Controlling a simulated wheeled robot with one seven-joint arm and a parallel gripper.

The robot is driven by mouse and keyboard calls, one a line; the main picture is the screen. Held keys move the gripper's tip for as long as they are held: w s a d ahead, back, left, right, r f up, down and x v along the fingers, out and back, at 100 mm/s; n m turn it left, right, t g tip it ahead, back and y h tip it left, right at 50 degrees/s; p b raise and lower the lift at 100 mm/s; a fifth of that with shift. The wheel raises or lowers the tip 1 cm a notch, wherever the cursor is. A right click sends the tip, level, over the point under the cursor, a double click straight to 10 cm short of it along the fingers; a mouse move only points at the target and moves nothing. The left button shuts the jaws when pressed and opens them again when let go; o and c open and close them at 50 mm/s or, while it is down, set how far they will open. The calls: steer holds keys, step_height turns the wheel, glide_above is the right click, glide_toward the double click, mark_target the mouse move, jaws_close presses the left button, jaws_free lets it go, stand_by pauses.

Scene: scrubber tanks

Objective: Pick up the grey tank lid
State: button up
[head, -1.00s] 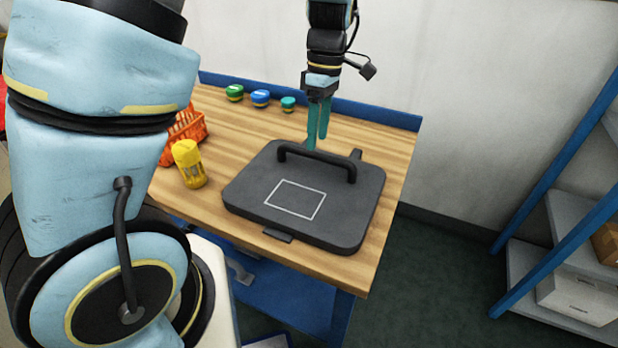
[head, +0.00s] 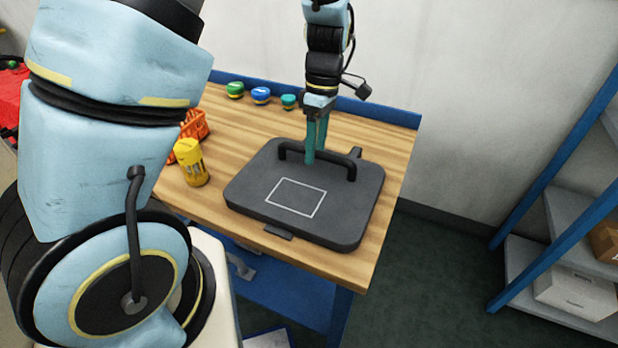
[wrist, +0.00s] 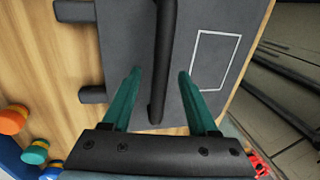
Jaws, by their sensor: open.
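The grey tank lid (head: 345,210) lies flat on the wooden workbench, with a white rectangle outlined on its top. Its dark bar handle (head: 340,167) arches along the far side of the lid. My gripper (head: 316,160) points down at the handle with its teal fingers open. In the wrist view the handle (wrist: 163,60) runs between the two fingers of my gripper (wrist: 160,82), with a gap on both sides. The lid (wrist: 125,50) fills the middle of that view. How deep the fingertips reach beside the handle is hard to tell.
A yellow lantern-like item (head: 190,163) stands left of the lid, by an orange basket (head: 196,126). Small round containers, green (head: 235,90), blue (head: 261,95) and teal (head: 289,101), line the back edge. A blue shelf (head: 560,220) stands at right. Bare wood lies behind the lid.

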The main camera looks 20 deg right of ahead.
steer(key=shift+c, duration=0.3)
jaws_close()
stand_by(0.3)
stand_by(0.9)
